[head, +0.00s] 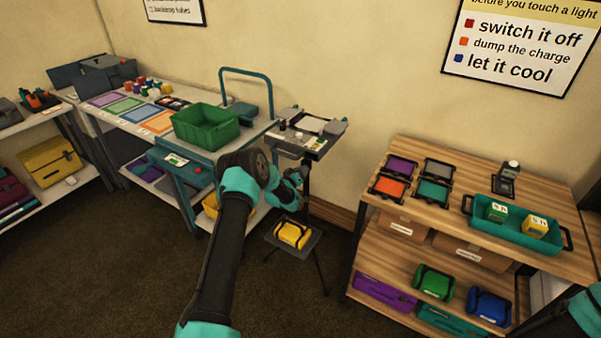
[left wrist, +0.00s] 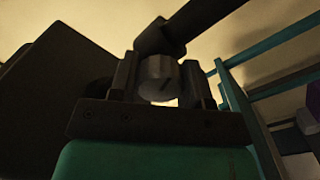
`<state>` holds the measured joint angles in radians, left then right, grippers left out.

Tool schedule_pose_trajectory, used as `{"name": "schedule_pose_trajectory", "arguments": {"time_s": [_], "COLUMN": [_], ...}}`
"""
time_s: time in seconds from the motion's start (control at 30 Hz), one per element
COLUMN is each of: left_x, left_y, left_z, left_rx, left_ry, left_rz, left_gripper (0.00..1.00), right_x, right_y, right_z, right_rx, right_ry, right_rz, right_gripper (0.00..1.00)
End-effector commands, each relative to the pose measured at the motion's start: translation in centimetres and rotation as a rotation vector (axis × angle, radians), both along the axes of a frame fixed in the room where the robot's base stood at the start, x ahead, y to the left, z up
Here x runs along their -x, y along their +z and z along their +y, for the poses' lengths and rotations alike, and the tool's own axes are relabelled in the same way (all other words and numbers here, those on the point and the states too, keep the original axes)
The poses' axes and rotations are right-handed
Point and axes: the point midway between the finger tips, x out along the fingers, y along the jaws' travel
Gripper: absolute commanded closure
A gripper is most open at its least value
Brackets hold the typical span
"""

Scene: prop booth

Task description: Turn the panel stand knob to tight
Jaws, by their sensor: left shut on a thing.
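The panel stand (head: 290,146) is a dark post with a flat top bearing small items, between the bench and the wooden shelf. Its knob (left wrist: 156,68) is a grey cylinder with a short dark mark, seen close up in the left wrist view. My left gripper (head: 296,180) is at the post below the top, and its two dark fingers are shut on the knob, one on each side. In the head view my wrist and gripper hide the knob. The knob's tight or loose marking cannot be read. Of my right arm only a teal and black part shows at bottom right.
A green bin (head: 206,127) sits on the bench left of the stand, near a teal rail (head: 246,72). A small low stool (head: 309,244) with a yellow bag (head: 292,234) stands below my gripper. The wooden shelf (head: 402,150) is to the right. Open floor lies in front.

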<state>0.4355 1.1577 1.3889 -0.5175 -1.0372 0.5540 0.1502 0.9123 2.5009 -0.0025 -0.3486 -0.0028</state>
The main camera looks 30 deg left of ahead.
Motion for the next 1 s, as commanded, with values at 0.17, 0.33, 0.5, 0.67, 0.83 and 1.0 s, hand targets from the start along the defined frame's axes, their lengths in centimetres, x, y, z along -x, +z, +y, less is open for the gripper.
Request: {"name": "schedule_pose_trajectory", "arguments": {"time_s": [0.17, 0.33, 0.5, 0.67, 0.83, 1.0], "left_x": [0.00, 0.00, 0.00, 0.00, 0.00, -0.01], "left_y": [0.01, 0.01, 0.01, 0.01, 0.01, 0.03], "left_z": [0.03, 0.06, 0.07, 0.09, 0.11, 0.12], "left_rx": [-0.168, -0.329, -0.491, -0.643, -0.804, -0.958], "left_ry": [0.000, 0.000, 0.001, 0.001, 0.000, 0.000], "left_rz": [-0.001, -0.002, -0.003, -0.004, -0.005, -0.005], "left_gripper": [0.80, 0.80, 0.80, 0.80, 0.80, 0.80], "right_x": [0.00, 0.00, 0.00, 0.00, 0.00, 0.00], "right_y": [0.00, 0.00, 0.00, 0.00, 0.00, 0.00], "right_z": [0.00, 0.00, 0.00, 0.00, 0.00, 0.00], "right_rx": [0.000, 0.000, 0.000, 0.000, 0.000, 0.000], "right_ry": [0.000, 0.000, 0.000, 0.000, 0.000, 0.000], "right_rz": [0.000, 0.000, 0.000, 0.000, 0.000, 0.000], "right_gripper": [0.57, 0.57, 0.57, 0.57, 0.57, 0.57]}}
